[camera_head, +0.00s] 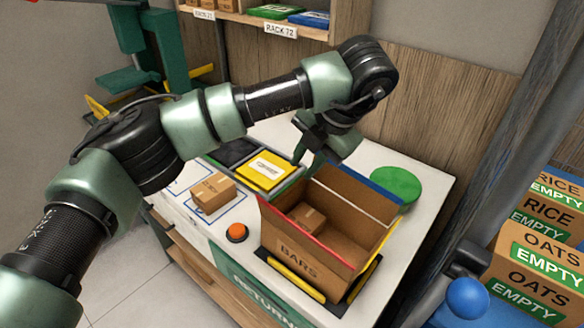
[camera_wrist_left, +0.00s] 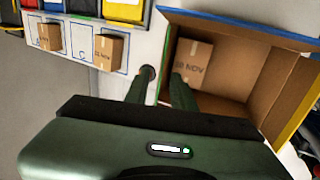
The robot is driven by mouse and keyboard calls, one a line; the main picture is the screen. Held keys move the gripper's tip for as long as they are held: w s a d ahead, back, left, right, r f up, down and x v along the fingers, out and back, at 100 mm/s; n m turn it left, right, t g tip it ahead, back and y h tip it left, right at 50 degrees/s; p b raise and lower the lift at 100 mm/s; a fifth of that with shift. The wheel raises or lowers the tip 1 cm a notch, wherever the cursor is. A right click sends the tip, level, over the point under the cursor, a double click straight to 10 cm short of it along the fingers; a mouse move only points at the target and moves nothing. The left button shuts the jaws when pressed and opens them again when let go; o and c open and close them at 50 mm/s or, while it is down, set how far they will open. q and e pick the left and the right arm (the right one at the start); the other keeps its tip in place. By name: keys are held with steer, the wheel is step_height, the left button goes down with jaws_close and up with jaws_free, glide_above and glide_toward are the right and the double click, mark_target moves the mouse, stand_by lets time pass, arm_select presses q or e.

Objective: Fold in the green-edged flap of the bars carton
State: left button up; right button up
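The brown bars carton (camera_head: 312,258) stands open on the white table, with a small brown box (camera_head: 308,217) inside; this box also shows in the left wrist view (camera_wrist_left: 192,61). The green-edged flap (camera_wrist_left: 166,58) is on the carton's left side in the left wrist view, seen nearly edge-on. My left gripper (camera_head: 308,160) is at that side in the head view. In the wrist view its fingers (camera_wrist_left: 160,88) are apart, one on each side of the green edge; contact cannot be told. My right gripper is not in view.
The red-edged flap (camera_head: 305,240) and blue-edged flap (camera_head: 361,190) stand out around the opening. A small box (camera_head: 213,192), an orange button (camera_head: 237,232) and a yellow bin (camera_head: 268,171) are left of the carton. A green disc (camera_head: 397,184) lies behind it.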

mark_target(294, 183)
arm_select(q)
steer(key=p+x, duration=0.2)
steer(key=x, duration=0.4)
steer(key=shift+a+f, duration=0.1)
steer(key=shift+f, duration=0.2)
steer(key=shift+w+a+f, duration=0.1)
steer(key=shift+w+f, duration=0.1)
steer(key=shift+f, duration=0.4)
jaws_close()
stand_by(0.7)
